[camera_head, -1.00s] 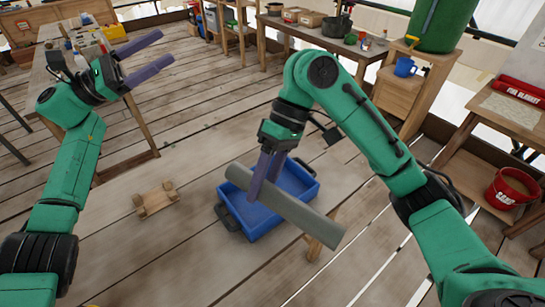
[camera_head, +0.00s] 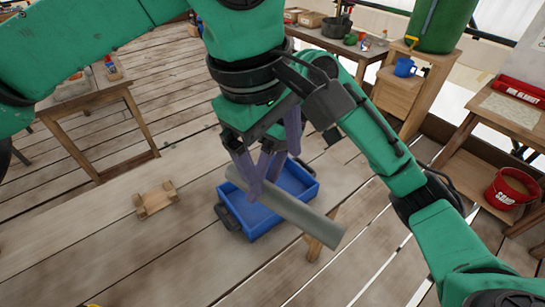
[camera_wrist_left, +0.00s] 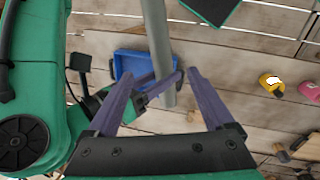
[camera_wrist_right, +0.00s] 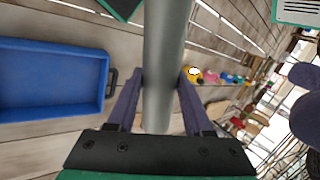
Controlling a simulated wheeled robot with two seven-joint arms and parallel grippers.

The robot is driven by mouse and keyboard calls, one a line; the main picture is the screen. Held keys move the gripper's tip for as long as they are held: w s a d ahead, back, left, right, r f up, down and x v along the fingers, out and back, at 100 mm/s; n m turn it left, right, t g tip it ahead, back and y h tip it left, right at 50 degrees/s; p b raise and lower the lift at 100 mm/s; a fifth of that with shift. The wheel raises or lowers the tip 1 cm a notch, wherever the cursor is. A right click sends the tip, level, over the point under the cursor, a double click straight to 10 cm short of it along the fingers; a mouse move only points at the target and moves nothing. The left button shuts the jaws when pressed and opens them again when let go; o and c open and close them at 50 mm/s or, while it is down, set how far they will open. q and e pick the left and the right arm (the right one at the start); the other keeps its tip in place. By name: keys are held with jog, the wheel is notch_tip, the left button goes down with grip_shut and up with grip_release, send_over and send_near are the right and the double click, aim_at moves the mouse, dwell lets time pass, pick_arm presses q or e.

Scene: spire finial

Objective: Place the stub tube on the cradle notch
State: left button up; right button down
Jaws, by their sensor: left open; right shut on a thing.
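The stub tube (camera_head: 305,218) is a plain grey cylinder, held slantwise above the blue tray. My right gripper (camera_wrist_right: 162,78) is shut on the stub tube, with a finger on each side of it. My left gripper (camera_head: 272,172) is open above the tube near my right gripper, and partly covers it in the head view. In the left wrist view, the tube (camera_wrist_left: 156,40) runs between the spread left fingers, and I cannot tell whether they touch it. The wooden cradle (camera_head: 155,199) with raised notched ends stands empty on the table, left of the tray.
The blue tray (camera_head: 262,233) with dark handles stands on the table under the tube. The table top (camera_head: 110,245) around the cradle is clear. Side benches, a green barrel (camera_head: 443,25) and a red sand bucket (camera_head: 510,188) stand farther off.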

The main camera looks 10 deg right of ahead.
aim_at(280, 196)
pick_arm(q)
jog(key=shift+n, duration=0.4)
jog(key=f, duration=0.4)
jog(key=w+d+f, duration=0.1)
jog(key=f, duration=0.7)
jog(key=shift+w+d+f, duration=0.1)
jog(key=shift+w+d, duration=0.1)
jog(key=shift+w, duration=0.15)
pick_arm(e)
jog(key=shift+w, duration=0.1)
pick_arm(q)
grip_shut()
pick_arm(e)
jog(key=shift+c, duration=1.1)
grip_release()
